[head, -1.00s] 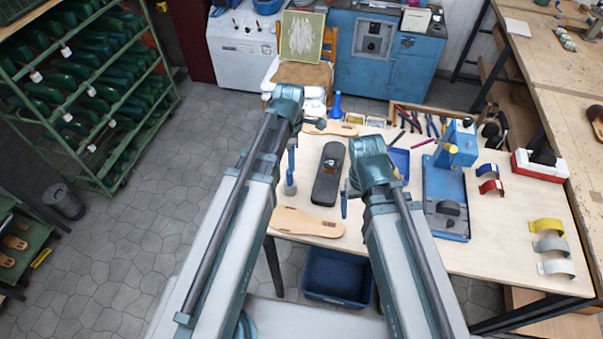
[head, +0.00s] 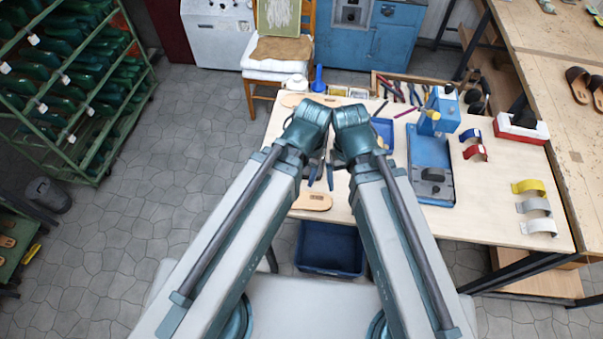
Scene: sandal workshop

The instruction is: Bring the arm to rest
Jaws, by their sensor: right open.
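My two arms reach forward over the pale worktable (head: 480,225), with their upper joints close together at the middle. My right gripper (head: 331,177) hangs below its arm, open, with nothing seen in it. My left gripper (head: 314,173) hangs beside it, small and mostly covered by its arm, so its jaws cannot be read. A tan sole (head: 312,202) lies on the table just below the grippers, partly covered by the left arm. The dark sandal seen earlier is hidden behind the arms.
A blue press (head: 431,165) stands right of the arms. Yellow, grey and white curved straps (head: 535,206) lie at the table's right. A blue crate (head: 328,250) is on the floor under the front edge. A green shoe rack (head: 75,90) stands left.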

